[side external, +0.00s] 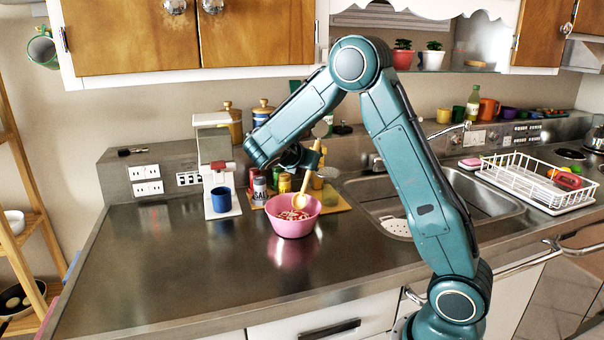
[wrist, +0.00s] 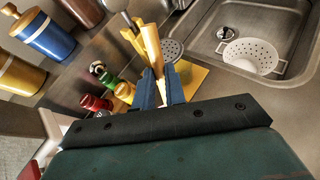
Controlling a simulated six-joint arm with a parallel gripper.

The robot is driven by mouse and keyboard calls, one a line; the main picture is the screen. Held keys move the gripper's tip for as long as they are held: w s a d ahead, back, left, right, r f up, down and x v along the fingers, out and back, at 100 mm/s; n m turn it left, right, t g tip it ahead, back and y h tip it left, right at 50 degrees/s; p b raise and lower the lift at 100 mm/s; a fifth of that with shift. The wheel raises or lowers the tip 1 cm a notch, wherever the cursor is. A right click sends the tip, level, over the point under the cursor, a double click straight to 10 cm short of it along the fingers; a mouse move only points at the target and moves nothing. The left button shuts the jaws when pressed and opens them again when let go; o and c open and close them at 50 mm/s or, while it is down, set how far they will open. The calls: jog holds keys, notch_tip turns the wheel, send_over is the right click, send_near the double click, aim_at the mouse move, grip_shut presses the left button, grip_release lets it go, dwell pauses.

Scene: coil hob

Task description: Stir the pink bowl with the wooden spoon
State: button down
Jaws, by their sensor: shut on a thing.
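The pink bowl (side external: 292,226) stands on the dark metal counter left of the sink, with red and pale contents inside. My gripper (side external: 313,160) is above and behind the bowl, shut on the wooden spoon (side external: 306,187). The spoon is tilted, its broad end down at the bowl's back rim; I cannot tell if it touches the contents. In the wrist view, the blue fingers of my gripper (wrist: 162,92) pinch the pale wooden spoon (wrist: 152,45). The pink bowl does not show in the wrist view.
A white coffee machine (side external: 215,165) with a blue mug (side external: 221,200) stands left of the bowl. Several spice jars (side external: 260,190) stand on a yellow board close behind it. The sink (side external: 385,205) and a white dish rack (side external: 530,180) are right. The counter's front left is clear.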

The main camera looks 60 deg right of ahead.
aim_at(308, 174)
jog(key=shift+w+a+f, duration=0.1)
jog(key=shift+a+f, duration=0.2)
jog(key=shift+f, duration=0.35)
jog(key=shift+w+a+f, duration=0.1)
jog(key=shift+a+f, duration=0.2)
jog(key=shift+f, duration=0.35)
jog(key=shift+a+f, duration=0.3)
jog(key=shift+f, duration=0.35)
jog(key=shift+w+a, duration=0.7)
jog(key=shift+a, duration=0.1)
jog(key=shift+s+d, duration=0.1)
jog(key=shift+s, duration=1.3)
jog(key=shift+w+d, duration=0.7)
jog(key=shift+d, duration=0.1)
